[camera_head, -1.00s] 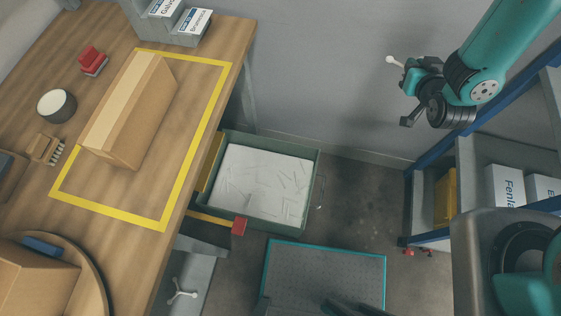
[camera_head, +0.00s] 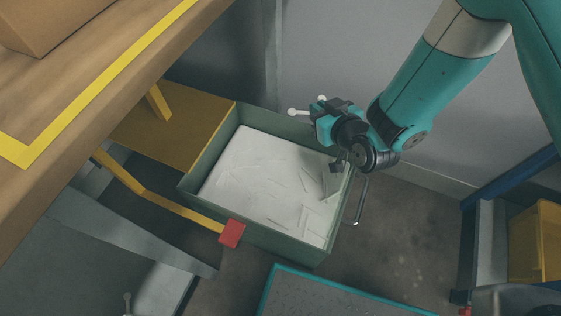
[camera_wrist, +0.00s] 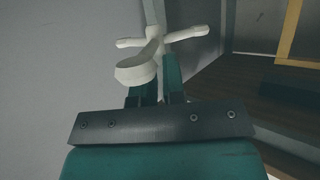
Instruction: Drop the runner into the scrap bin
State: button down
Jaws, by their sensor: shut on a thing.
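The runner (camera_head: 298,112) is a small white piece with knobbed arms. In the wrist view the runner (camera_wrist: 138,70) has several rounded arms and sits between the teal fingers. My gripper (camera_head: 317,115) is shut on it, above the far right part of a green open-topped bin (camera_head: 280,242), which seems to be the scrap bin. Thin white pieces lie on the pale surface inside it. The runner shows against the grey wall, near the bin's back edge; its height above the bin is hard to tell. My gripper (camera_wrist: 158,88) hides part of the runner.
A wooden table (camera_head: 110,125) with yellow tape stands at the left. A yellow bar with a red end (camera_head: 232,234) crosses by the bin's front left. A metal handle (camera_head: 359,200) juts from the bin's right side. A teal-edged mat (camera_head: 330,292) lies in front.

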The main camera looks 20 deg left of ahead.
jog(key=s+a+f+n+g+y+b, duration=0.1)
jog(key=s+a+f+b, duration=0.1)
jog(key=f+b, duration=0.3)
jog(key=s+a+f+n+b, duration=0.1)
jog(key=s+a+f+b, duration=0.2)
jog(key=f, duration=0.6)
jog(key=a+b, duration=0.2)
jog(key=b, duration=0.1)
jog(key=shift+s+f+g+y, duration=0.3)
jog(key=shift+f+g+y, duration=0.05)
jog(key=shift+g+y, duration=0.05)
jog(key=shift+a, duration=0.1)
jog(key=c, duration=1.1)
grip_release()
jog(key=b+v, duration=0.4)
jog(key=v, duration=0.3)
jog(key=shift+s+d+r+b, duration=0.1)
jog(key=shift+s+d+b, duration=0.1)
jog(key=shift+b, duration=0.15)
